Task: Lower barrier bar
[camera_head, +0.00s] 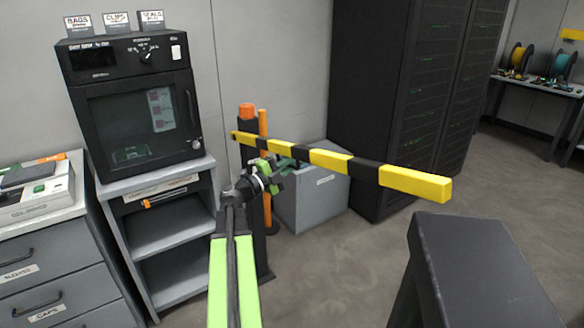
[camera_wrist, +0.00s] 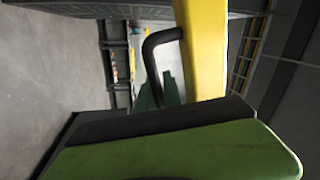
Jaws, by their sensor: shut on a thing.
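The yellow-and-black striped barrier bar (camera_head: 330,160) reaches from a dark post with an orange top (camera_head: 247,113) toward the near right, and looks roughly level. My gripper (camera_head: 279,174) is at the bar's underside, nearer the post end than the free end. In the wrist view the bar (camera_wrist: 203,50) shows as a yellow length with a bent black handle (camera_wrist: 152,55) on its side. The handle runs down between my green fingers (camera_wrist: 163,105), which are shut on it. The near finger hides the handle's lower part.
A grey box (camera_head: 315,195) stands on the floor behind the bar. A black oven (camera_head: 137,105) on a shelf unit (camera_head: 170,240) is at the left. Dark server racks (camera_head: 415,90) stand behind. A dark slab-topped stand (camera_head: 490,265) is at the near right. Floor between is clear.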

